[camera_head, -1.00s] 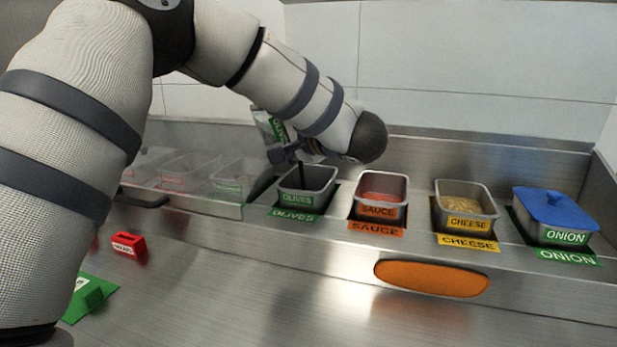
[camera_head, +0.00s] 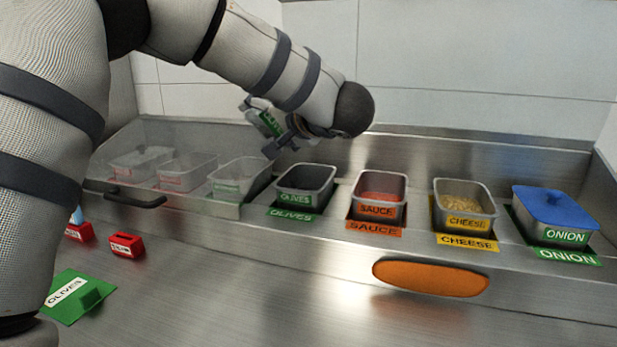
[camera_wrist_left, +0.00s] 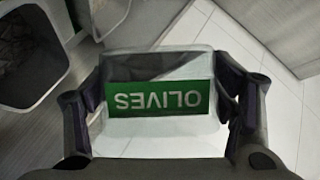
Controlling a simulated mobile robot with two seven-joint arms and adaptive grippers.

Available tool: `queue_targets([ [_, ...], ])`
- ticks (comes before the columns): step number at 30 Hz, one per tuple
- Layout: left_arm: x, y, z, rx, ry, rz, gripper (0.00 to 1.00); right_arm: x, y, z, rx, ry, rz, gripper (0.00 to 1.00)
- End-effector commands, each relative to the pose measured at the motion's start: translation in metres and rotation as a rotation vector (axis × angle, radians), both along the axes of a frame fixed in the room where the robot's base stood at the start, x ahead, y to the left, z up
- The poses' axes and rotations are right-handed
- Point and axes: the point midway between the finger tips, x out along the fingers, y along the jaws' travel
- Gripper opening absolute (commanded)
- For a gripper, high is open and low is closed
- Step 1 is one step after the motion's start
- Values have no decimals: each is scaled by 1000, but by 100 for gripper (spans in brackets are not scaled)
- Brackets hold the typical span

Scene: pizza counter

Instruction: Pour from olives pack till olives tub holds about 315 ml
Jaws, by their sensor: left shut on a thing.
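The olives pack (camera_head: 264,120) is a pale bag with a green label, tilted behind and above the left side of the olives tub. My left gripper (camera_head: 282,143) is shut on it, partly hidden by my own wrist. In the left wrist view the pack (camera_wrist_left: 158,95) sits between both fingers (camera_wrist_left: 160,110), its OLIVES label upside down. The olives tub (camera_head: 306,181) is an open metal tub with a green label. Its inside looks dark, and the fill level cannot be read. Part of a tub with dark contents shows at the wrist view's upper left. My right gripper is not in view.
To the tub's right stand the sauce tub (camera_head: 380,196), cheese tub (camera_head: 465,208) and blue-lidded onion tub (camera_head: 556,211). A clear cover (camera_head: 150,160) with containers beneath lies left. A green OLIVES piece (camera_head: 77,294) and red labelled blocks (camera_head: 126,245) lie on the counter.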

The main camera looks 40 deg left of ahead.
Motion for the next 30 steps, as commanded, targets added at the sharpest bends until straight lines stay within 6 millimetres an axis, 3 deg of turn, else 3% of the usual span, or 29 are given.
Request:
queue_targets([
  [2,-3,0,-8,-63,-76,-3,41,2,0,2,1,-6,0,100],
  [8,-8,5,0,-154,-196,-2,41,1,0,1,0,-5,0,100],
  [15,-36,26,-24,-388,-488,-1,41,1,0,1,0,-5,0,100],
  [30,-50,37,-37,-543,-694,-2,41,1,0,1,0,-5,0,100],
])
